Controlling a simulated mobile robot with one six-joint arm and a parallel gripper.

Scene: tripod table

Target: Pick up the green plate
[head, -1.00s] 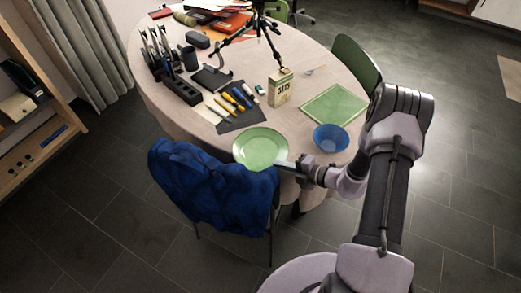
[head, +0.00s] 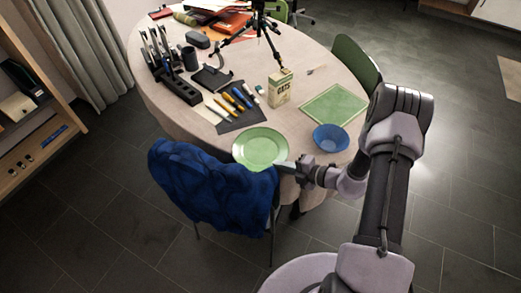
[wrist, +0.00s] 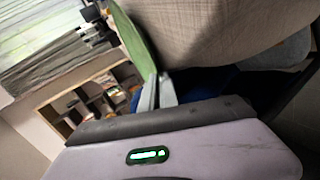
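The green plate (head: 260,147) is a round, shallow plate at the table's near edge, beside the blue jacket. My gripper (head: 281,167) is at its near right rim, reaching in from the right. In the wrist view the plate (wrist: 131,36) shows nearly edge-on. There the fingers of my gripper (wrist: 158,88) are close together, with the plate's rim between their tips. The gripper looks shut on the rim. In the head view the plate looks about level; I cannot tell whether it touches the table.
A blue bowl (head: 331,138) stands just right of the plate, above my gripper. An oats box (head: 280,88), green mat (head: 334,104) and dark mat with utensils (head: 239,112) lie beyond. A chair with a blue jacket (head: 213,188) stands close at the near left.

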